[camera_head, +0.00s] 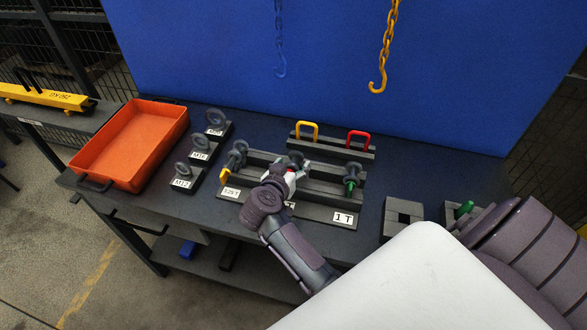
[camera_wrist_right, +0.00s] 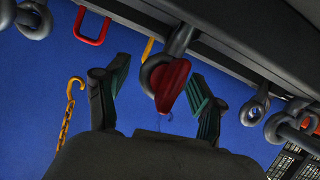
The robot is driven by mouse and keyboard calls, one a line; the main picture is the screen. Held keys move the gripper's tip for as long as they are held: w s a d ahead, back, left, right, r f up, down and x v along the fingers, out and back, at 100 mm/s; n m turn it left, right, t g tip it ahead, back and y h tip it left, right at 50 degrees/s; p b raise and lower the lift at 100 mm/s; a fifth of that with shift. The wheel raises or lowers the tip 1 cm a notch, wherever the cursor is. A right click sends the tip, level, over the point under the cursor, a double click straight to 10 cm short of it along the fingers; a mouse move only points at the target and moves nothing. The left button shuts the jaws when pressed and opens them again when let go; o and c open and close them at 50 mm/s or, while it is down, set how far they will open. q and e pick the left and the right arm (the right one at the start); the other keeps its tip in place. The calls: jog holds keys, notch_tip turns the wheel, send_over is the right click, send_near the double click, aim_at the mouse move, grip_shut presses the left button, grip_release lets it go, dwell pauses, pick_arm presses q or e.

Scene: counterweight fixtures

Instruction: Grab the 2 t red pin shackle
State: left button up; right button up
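The red pin shackle (camera_wrist_right: 172,84) hangs from the rack between the two fingers of my right gripper (camera_wrist_right: 155,95) in the right wrist view. The fingers stand apart on both sides of it and do not visibly close on it. In the head view my right gripper (camera_head: 291,176) is at the middle place of the rack (camera_head: 320,190) and hides most of this shackle and its label. A yellow-pin shackle (camera_head: 236,157) hangs to the left and a green-pin shackle (camera_head: 352,177) to the right, above a "1 T" label. My left gripper is not in view.
A red handle (camera_head: 359,138) and a yellow handle (camera_head: 307,130) stand on a bar behind the rack. Eye bolts (camera_head: 199,147) on blocks and an orange tray (camera_head: 133,143) are to the left. A yellow chain hook (camera_head: 378,82) hangs above. Grey blocks (camera_head: 400,215) lie right.

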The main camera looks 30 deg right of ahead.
jog(key=c, duration=0.5)
jog(key=shift+w+f, duration=0.1)
jog(key=c, duration=0.6)
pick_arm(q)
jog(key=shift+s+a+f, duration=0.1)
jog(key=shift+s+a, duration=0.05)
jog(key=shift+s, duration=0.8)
pick_arm(e)
grip_shut()
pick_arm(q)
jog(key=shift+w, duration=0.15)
